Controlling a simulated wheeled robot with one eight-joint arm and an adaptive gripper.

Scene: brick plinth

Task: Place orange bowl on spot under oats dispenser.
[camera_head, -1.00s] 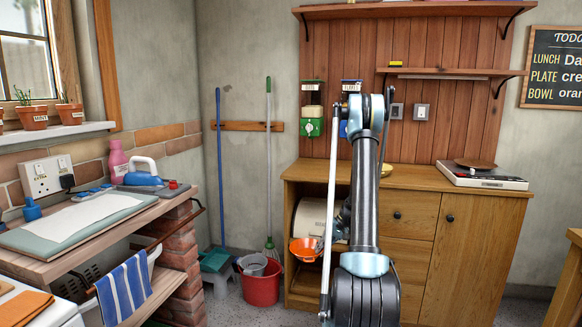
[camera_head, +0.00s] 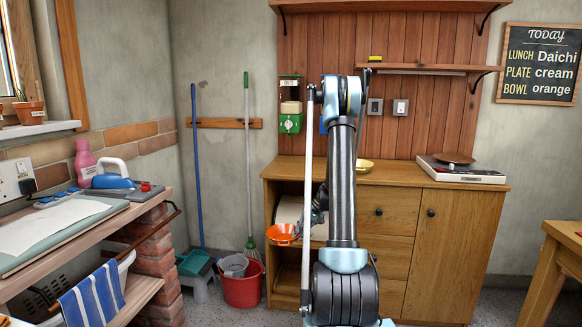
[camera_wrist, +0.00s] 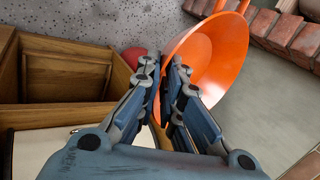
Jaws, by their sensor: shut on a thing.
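The orange bowl (camera_head: 280,235) is held tilted in front of the open left side of the wooden cabinet, below its top. In the wrist view the bowl (camera_wrist: 222,55) shows large, its rim between the fingers of my gripper (camera_wrist: 164,78), which is shut on it. The green dispenser (camera_head: 291,122) hangs on the wood panel at the left, above the cabinet top (camera_head: 290,167). Its label is too small to read surely. A second, blue dispenser (camera_head: 323,124) is mostly hidden behind my arm. I see no marked spot under the green dispenser.
A yellow dish (camera_head: 364,166) and a flat appliance with a brown plate (camera_head: 455,158) stand on the cabinet top. The top's left end looks clear. A red bucket (camera_head: 242,288) and a mop stand left of the cabinet. A chalkboard (camera_head: 540,63) reads "BOWL orange".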

